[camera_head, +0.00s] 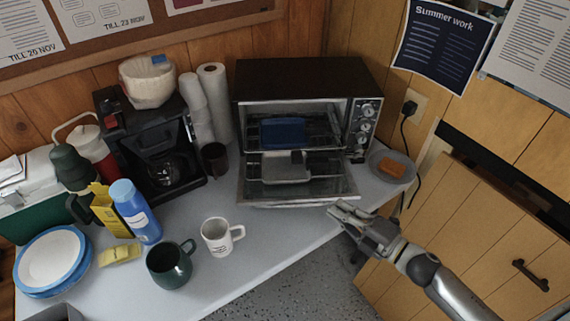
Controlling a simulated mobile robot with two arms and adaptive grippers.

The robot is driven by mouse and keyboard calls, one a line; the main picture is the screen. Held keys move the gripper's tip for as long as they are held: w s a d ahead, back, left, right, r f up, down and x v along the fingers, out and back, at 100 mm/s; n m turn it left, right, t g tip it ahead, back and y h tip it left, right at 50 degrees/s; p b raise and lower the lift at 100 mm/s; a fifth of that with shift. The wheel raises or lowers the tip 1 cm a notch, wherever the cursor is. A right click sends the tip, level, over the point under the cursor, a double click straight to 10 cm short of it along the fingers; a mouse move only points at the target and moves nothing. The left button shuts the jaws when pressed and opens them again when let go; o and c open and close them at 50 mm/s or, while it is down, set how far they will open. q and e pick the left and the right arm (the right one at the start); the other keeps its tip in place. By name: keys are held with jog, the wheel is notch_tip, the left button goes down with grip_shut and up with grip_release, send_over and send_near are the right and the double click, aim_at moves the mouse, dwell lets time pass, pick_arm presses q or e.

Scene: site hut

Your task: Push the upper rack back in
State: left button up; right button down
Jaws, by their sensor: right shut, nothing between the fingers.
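The toaster oven (305,80) stands at the back of the counter with its glass door (330,187) folded down. Inside, a blue box-like item (283,132) sits at the level of the upper rack (318,128). A grey tray-like piece (284,167) lies lower, at the oven mouth above the door. How far each rack sticks out is hard to tell. My right gripper (340,208) is shut and empty, just in front of the open door's front right corner and apart from the racks. My left gripper is out of view.
A plate with an orange-brown sponge-like item (393,168) stands right of the oven. A white mug (220,236), a dark green mug (170,263) and a blue bottle (134,210) stand front left. A coffee maker (150,150) and paper rolls (214,100) stand left of the oven.

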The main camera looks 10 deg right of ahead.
jog(key=shift+n+y, duration=0.7)
jog(key=shift+n, duration=0.2)
jog(key=w+a+r+p, duration=0.1)
jog(key=w+a, duration=0.1)
jog(key=w+a+r, duration=0.1)
jog(key=w+a, duration=0.2)
jog(key=w+a+r+p, duration=0.1)
jog(key=w+a, duration=0.1)
jog(key=w, duration=0.1)
jog(key=shift+a+r+p, duration=0.2)
jog(key=shift+a+p, duration=0.1)
jog(key=shift+a, duration=0.1)
jog(key=shift+w+d, duration=0.15)
jog(key=shift+w, duration=0.9)
jog(key=shift+w+d+f+p, duration=0.1)
jog(key=shift+w+p, duration=0.05)
jog(key=shift+w, duration=0.3)
jog(key=shift+w+d+f+p, duration=0.1)
jog(key=shift+w+p, duration=0.05)
jog(key=shift+w, duration=0.25)
